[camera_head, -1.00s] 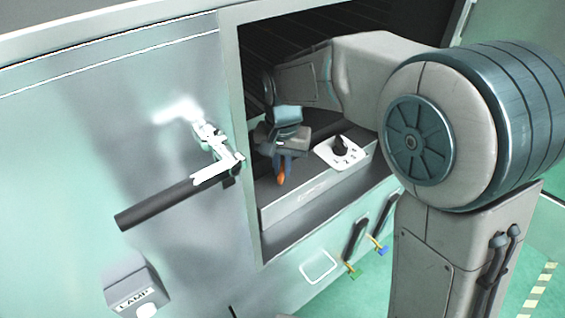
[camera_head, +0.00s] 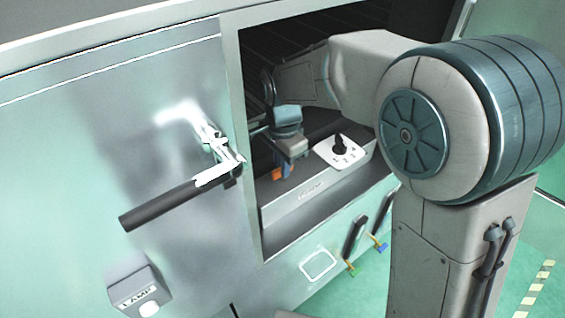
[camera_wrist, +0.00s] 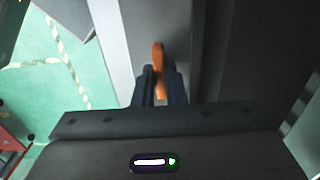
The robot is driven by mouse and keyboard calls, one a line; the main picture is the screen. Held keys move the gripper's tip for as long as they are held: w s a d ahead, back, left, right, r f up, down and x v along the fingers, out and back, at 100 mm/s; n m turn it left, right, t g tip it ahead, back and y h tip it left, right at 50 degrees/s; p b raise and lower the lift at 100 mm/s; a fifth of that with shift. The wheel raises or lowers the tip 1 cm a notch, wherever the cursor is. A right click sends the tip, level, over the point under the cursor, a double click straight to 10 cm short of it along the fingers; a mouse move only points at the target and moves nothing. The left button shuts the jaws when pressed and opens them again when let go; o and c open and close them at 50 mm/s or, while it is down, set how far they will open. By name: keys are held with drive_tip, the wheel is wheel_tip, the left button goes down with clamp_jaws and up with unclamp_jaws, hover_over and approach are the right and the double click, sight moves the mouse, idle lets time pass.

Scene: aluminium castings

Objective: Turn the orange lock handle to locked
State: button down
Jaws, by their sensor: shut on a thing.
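The orange lock handle (camera_head: 283,173) sits on the grey ledge inside the opening, only partly visible beside my gripper (camera_head: 284,168). In the wrist view the orange handle (camera_wrist: 158,57) shows as a narrow upright bar, its far end sticking out past the fingers. My gripper (camera_wrist: 159,84) is shut on it, with a dark finger on each side. The base of the handle and any lock markings are hidden by the gripper.
A white plate with a black rotary knob (camera_head: 339,146) is just right of the gripper on the same ledge. The opening's left frame (camera_head: 243,120) is close by. A door latch with a dark bar (camera_head: 160,205) and a lamp box (camera_head: 137,289) are further left.

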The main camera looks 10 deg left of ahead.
idle(0.5)
drive_tip(key=c, duration=1.5)
unclamp_jaws()
drive_tip(key=shift+r, duration=0.1)
wheel_tip(320, 180, up, 7)
drive_tip(key=shift+r, duration=0.2)
drive_tip(key=s+d+f+n+t, duration=0.1)
drive_tip(key=s+d, duration=0.3)
drive_tip(key=d, duration=0.4)
drive_tip(key=s+d+f+n+t, duration=0.1)
drive_tip(key=s+d+n, duration=0.3)
drive_tip(key=d, duration=0.5)
drive_tip(key=s+d+f+n, duration=0.1)
drive_tip(key=s+d+n, duration=0.1)
drive_tip(key=s+d, duration=0.3)
drive_tip(key=shift+s+d+f+n+t, duration=0.15)
drive_tip(key=shift+d+n+t, duration=0.05)
drive_tip(key=shift+d, duration=0.9)
drive_tip(key=shift+s+d+f+n+t, duration=0.1)
drive_tip(key=shift+d+n+t, duration=0.1)
drive_tip(key=shift+d, duration=0.9)
